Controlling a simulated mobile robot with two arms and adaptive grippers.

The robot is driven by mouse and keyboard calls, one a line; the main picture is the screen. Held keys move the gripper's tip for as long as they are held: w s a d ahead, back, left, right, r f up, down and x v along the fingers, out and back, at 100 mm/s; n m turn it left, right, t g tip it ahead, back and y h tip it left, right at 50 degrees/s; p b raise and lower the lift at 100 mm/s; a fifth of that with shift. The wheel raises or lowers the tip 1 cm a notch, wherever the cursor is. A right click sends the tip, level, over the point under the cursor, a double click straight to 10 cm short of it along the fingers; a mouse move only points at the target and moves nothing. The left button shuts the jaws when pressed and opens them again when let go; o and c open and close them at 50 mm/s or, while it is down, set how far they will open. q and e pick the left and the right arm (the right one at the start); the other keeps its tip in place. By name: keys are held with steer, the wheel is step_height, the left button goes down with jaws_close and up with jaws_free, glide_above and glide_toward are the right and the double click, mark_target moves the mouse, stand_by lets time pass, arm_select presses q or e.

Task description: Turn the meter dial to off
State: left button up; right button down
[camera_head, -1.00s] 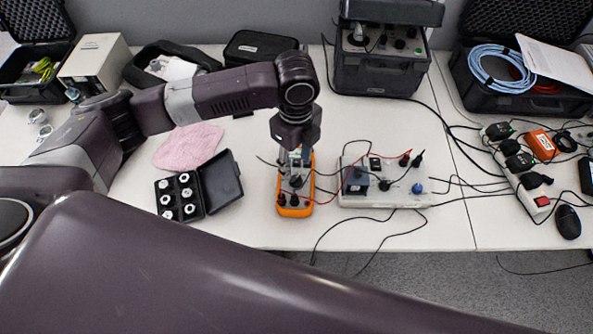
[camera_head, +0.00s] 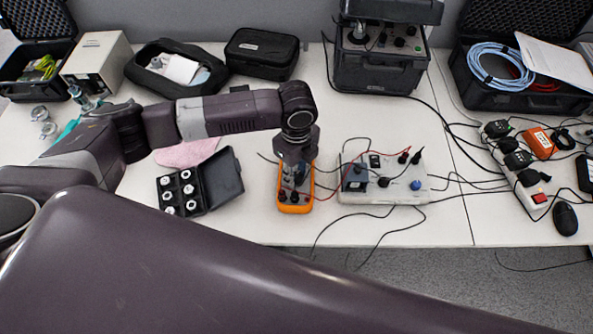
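The orange handheld meter (camera_head: 296,208) lies on the white table, left of a white box with leads. My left gripper (camera_head: 294,184) points down over the middle of the meter, where the dial sits. The gripper and wrist cover the dial and most of the meter's face, so the dial's setting is hidden. I cannot tell whether the fingers touch the dial or how far apart they are. Black and red plugs show at the meter's lower end. My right gripper is not in view; a large dark arm link of mine crosses the foreground.
A white calibration box (camera_head: 388,185) with red and black leads stands just right of the meter. An open black case (camera_head: 222,180) of small weights lies to the left, near a pink cloth (camera_head: 185,154). Loose cables hang over the front edge. A power strip (camera_head: 520,172) is at right.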

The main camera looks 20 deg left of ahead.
arm_select(q)
steer(key=c, duration=0.4)
steer(key=shift+r, duration=0.1)
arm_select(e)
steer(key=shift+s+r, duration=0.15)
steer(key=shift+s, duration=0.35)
arm_select(q)
steer(key=shift+r+n+p, duration=0.15)
steer(key=shift+n+p, duration=0.55)
steer(key=shift+p, duration=0.4)
steer(key=n+p, duration=0.3)
steer(key=p, duration=0.1)
steer(key=shift+n, duration=0.4)
steer(key=shift+w+n+p, duration=0.1)
steer(key=shift+n+p, duration=1.2)
steer(key=shift+p, duration=0.1)
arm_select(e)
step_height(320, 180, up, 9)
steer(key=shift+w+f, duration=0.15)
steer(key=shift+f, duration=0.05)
arm_select(q)
steer(key=shift+f, duration=0.2)
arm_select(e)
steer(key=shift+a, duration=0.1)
arm_select(q)
steer(key=o, duration=1.1)
steer(key=shift+o, duration=0.2)
